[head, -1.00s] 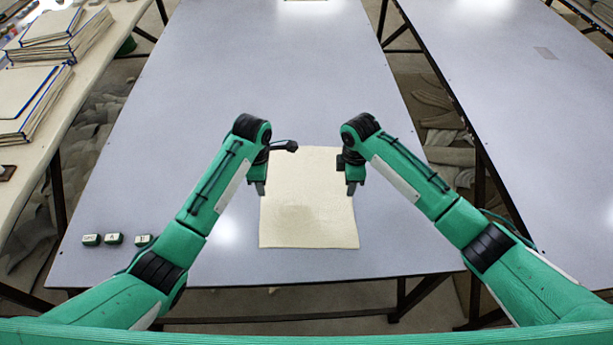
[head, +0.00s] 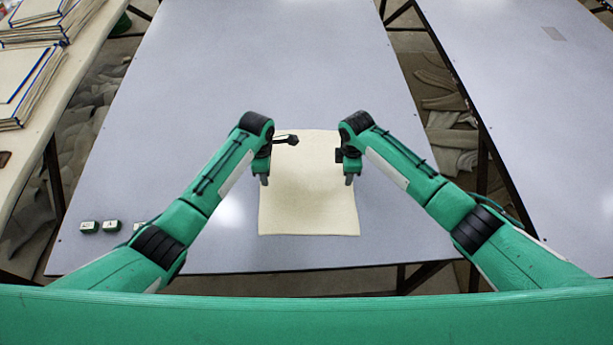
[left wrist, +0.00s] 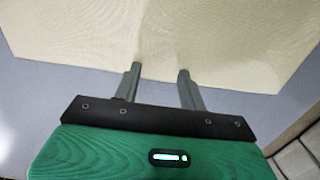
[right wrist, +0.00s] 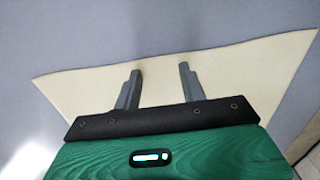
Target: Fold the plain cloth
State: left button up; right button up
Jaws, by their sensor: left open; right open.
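The plain cream cloth (head: 308,205) lies flat and unfolded on the grey table, between my two arms. My left gripper (head: 264,180) is over the cloth's left edge, pointing down. In the left wrist view its open fingers (left wrist: 160,72) reach just over the cloth's edge (left wrist: 210,40), with nothing between them. My right gripper (head: 349,180) is over the cloth's right edge, also pointing down. In the right wrist view its open fingers (right wrist: 157,72) are over the cloth (right wrist: 225,75), near an edge, with nothing between them. I cannot tell whether the fingertips touch the cloth.
Several small green and white blocks (head: 110,226) sit at the table's front left. The grey table (head: 290,60) is clear behind the cloth. Framed panels (head: 25,80) are stacked on a side table at the left. Another grey table (head: 540,130) stands at the right, across a gap.

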pick_arm(q)
jog(key=shift+f, duration=0.1)
pick_arm(e)
jog(key=shift+f, duration=0.1)
pick_arm(q)
jog(key=shift+f, duration=0.15)
pick_arm(e)
jog(key=shift+f, duration=0.1)
pick_arm(q)
grip_shut()
pick_arm(e)
grip_shut()
pick_arm(q)
jog(key=shift+r, duration=0.3)
